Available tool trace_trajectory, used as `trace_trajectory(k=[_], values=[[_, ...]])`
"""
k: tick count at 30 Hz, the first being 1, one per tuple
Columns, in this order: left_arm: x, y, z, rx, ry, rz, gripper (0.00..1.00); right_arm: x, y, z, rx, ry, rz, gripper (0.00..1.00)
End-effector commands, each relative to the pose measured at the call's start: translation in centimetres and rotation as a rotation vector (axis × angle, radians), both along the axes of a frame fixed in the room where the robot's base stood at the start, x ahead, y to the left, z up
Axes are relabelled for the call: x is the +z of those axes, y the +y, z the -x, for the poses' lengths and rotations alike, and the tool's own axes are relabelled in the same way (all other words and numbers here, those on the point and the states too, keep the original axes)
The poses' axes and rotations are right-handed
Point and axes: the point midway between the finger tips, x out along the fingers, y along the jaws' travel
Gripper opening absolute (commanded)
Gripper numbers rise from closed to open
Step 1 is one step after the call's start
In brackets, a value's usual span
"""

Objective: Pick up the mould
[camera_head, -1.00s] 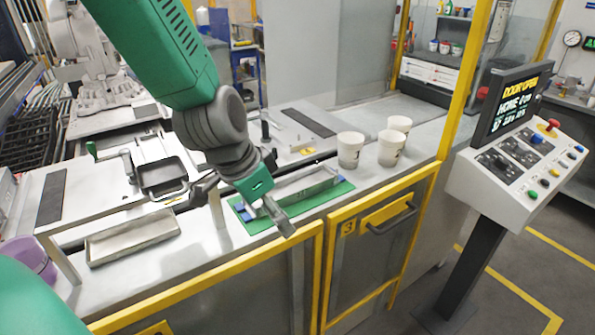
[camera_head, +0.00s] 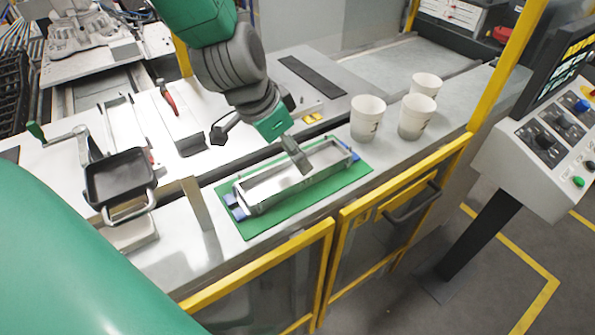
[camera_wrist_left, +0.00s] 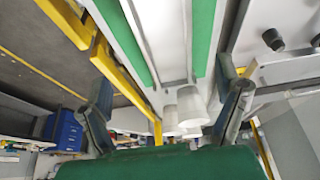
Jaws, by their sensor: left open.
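The mould (camera_head: 272,189) is a long, narrow metal trough with blue pieces at its ends. It lies on a green mat (camera_head: 262,222) near the front edge of the bench. My left gripper (camera_head: 260,153) is over the mould's far side, fingers spread, with one finger in front of the trough's middle. Whether that finger touches the trough is unclear. In the left wrist view the trough (camera_wrist_left: 165,30) runs between the open fingers, with green mat strips on both sides. Nothing is between the fingertips. My right gripper is not in view.
White cups (camera_head: 367,118) stand right of the mat. A dark pan (camera_head: 120,180) and an upright metal plate (camera_head: 197,203) are to the left. A yellow-framed door (camera_head: 385,215) runs along the bench front. A control panel (camera_head: 540,150) stands at the right.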

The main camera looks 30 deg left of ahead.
Motion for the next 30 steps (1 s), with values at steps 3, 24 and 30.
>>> trace_trajectory(k=[3, 24, 30], values=[[-1.9, 0.2, -0.8, 0.000, 0.003, 0.006, 0.84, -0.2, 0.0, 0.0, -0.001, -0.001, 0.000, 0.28], [-7.4, -0.7, -2.9, 0.000, -0.001, 0.003, 0.84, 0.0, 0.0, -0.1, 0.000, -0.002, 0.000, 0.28], [-7.4, -0.4, -2.9, 0.000, -0.002, 0.004, 0.77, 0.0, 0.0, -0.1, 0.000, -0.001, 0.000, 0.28]])
